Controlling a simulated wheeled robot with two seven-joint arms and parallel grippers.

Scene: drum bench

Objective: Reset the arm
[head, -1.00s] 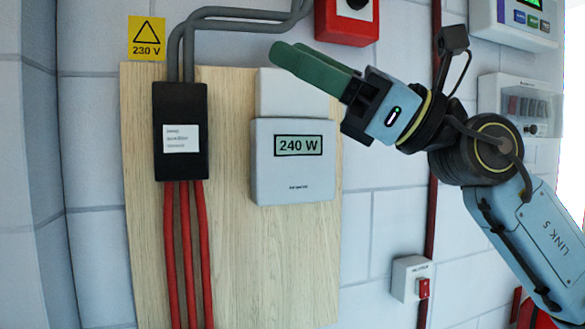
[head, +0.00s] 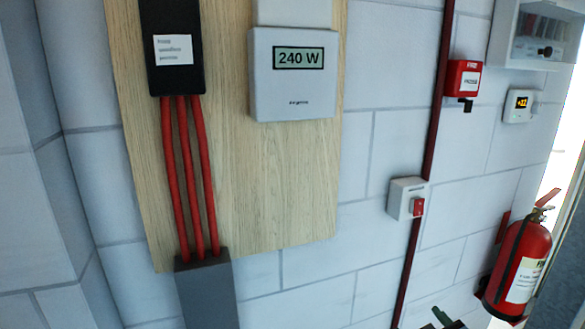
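At the bottom edge of the head view, left of the fire extinguisher, a small green fingertip with a dark part shows, which looks like my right gripper (head: 441,317). Most of it is cut off by the frame, so whether it is open or shut is hidden. It appears to be in front of the lower wall, apart from the fixtures. The rest of my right arm is out of view. My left gripper is not in view.
A meter reading 240 W (head: 293,75) and a black box (head: 172,50) with red cables (head: 188,180) are on a wooden board (head: 270,180). To the right are a wall switch (head: 407,198), a red fire call point (head: 463,78) and a fire extinguisher (head: 517,265).

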